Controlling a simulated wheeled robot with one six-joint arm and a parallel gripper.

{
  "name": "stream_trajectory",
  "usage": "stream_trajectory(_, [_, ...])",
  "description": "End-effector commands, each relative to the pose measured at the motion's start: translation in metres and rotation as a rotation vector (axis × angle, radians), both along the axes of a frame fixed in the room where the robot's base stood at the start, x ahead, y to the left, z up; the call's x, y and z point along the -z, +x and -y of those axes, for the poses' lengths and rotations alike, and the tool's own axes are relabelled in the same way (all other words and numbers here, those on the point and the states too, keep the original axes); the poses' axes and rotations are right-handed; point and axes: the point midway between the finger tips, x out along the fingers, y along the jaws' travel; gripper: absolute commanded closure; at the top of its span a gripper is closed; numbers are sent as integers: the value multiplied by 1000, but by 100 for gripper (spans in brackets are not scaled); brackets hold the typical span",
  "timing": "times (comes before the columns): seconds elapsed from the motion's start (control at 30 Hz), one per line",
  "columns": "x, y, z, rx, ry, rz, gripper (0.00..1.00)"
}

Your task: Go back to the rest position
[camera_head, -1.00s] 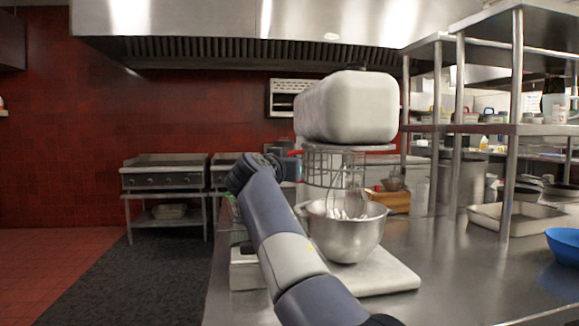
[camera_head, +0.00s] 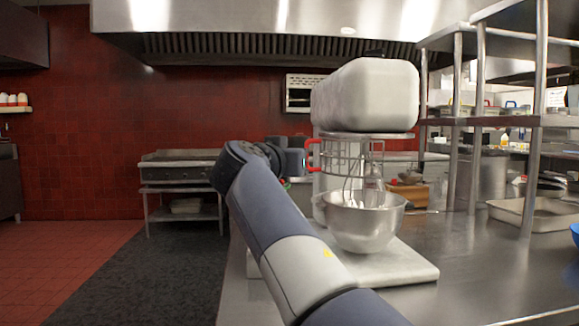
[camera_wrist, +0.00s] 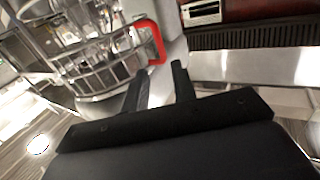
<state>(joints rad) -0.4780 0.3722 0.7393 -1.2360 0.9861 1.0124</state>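My gripper (camera_head: 298,162) is at the end of my raised arm, left of a white stand mixer (camera_head: 366,95). In the wrist view its two dark fingers (camera_wrist: 158,82) are apart with nothing between them. The red handle (camera_head: 311,155) of the mixer's wire guard (camera_head: 335,155) is close to the fingertips; in the wrist view the handle (camera_wrist: 155,40) lies just beyond them, and I cannot tell any contact. A whisk (camera_head: 371,188) hangs into the steel bowl (camera_head: 363,228) under the mixer head.
The mixer stands on a steel counter (camera_head: 480,265) at the right. Shelf posts (camera_head: 534,125) and a metal tray (camera_head: 548,216) are farther right. A steel griddle stand (camera_head: 180,172) is at the back left. The floor with a dark mat (camera_head: 150,275) is open on the left.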

Motion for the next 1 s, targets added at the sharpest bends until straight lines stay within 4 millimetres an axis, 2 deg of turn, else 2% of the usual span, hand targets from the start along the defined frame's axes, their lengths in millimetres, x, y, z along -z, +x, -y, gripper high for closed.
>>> stream_trajectory(0.17, [-1,13,6,2,-1,0,74])
stream_trajectory(0.5, [-2,70,32,2,1,0,74])
stream_trajectory(0.63, [-2,87,39,0,1,0,74])
stream_trajectory(0.8, [-2,99,45,0,0,1,74])
stream_trajectory(1.0, [-1,96,45,-17,1,0,74])
